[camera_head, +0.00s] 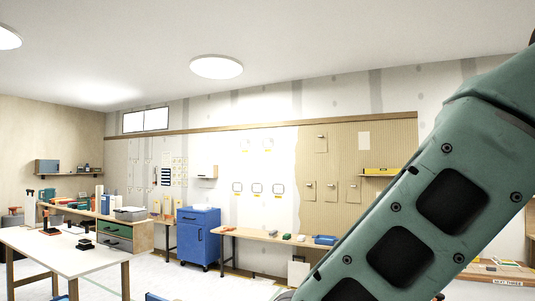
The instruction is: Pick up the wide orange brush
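I cannot make out a wide orange brush anywhere in this view. Small items on the far benches are too small to tell apart. My green arm link crosses the right side of the picture from top right to bottom centre and hides what lies behind it. My gripper is out of the picture.
A white-topped table (75,248) with small dark items stands at the left front. Behind it is a bench with green drawers (118,231). A blue cabinet (199,240) stands by the wall, left of a long wooden bench (262,236). A wall shelf (375,175) holds a yellow item.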

